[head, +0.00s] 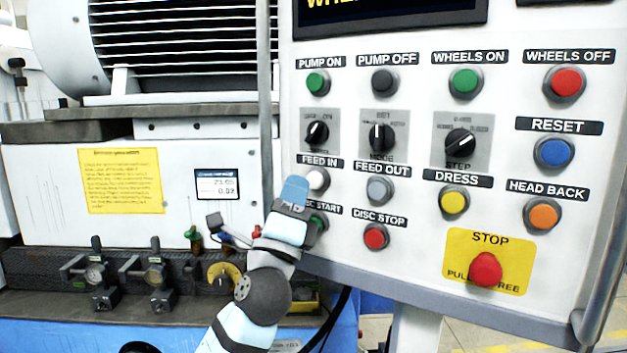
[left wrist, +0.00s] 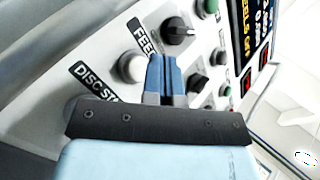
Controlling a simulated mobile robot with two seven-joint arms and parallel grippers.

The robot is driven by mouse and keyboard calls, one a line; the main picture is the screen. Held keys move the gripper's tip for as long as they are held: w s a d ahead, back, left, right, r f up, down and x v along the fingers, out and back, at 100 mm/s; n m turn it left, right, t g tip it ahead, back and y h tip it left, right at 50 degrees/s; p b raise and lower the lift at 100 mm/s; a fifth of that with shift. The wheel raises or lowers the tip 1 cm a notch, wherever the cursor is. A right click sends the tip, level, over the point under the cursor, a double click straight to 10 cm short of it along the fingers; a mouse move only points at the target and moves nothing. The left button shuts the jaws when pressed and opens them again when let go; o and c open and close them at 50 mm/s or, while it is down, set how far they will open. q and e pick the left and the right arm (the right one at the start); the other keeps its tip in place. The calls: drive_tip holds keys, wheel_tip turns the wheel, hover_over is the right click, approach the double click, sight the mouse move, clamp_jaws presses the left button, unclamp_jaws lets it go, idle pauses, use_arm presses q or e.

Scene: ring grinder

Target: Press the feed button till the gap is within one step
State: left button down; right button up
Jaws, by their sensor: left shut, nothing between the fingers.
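The white FEED IN button (head: 317,180) is on the light control panel, under its label. It also shows in the left wrist view (left wrist: 131,67), beside the fingertips. My left gripper (head: 294,190) is shut and empty, with its blue fingers just left of the button in the head view. In the left wrist view the closed fingers (left wrist: 164,62) point at the panel; I cannot tell whether they touch the button. A small display (head: 217,185) on the machine shows two lines that look like 23.05 and 0.02, blurred. My right gripper is not in view.
The grey FEED OUT button (head: 380,189) is to the right. A green button (head: 318,222) is partly hidden by my left arm, beside the red DISC STOP button (head: 376,236). Selector knobs (head: 317,133) sit above. The red STOP button (head: 486,269) is at lower right.

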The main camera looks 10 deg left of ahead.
use_arm(q)
drive_tip(key=s, duration=0.2)
drive_tip(key=s+a+p, duration=0.1)
drive_tip(key=s, duration=0.1)
drive_tip(key=shift+s+a, duration=0.15)
idle(0.5)
wheel_tip(320, 180, down, 25)
drive_tip(key=a+n+g+p, duration=0.1)
drive_tip(key=n+g+p, duration=0.4)
drive_tip(key=n+g, duration=0.4)
drive_tip(key=s+a+f+n+g+p, duration=0.1)
drive_tip(key=s+f+n+g+p, duration=0.3)
drive_tip(key=s+f+n, duration=0.8)
drive_tip(key=s+f+g, duration=0.2)
drive_tip(key=s+f, duration=0.9)
drive_tip(key=f, duration=0.1)
drive_tip(key=shift+f+n+g+h, duration=0.4)
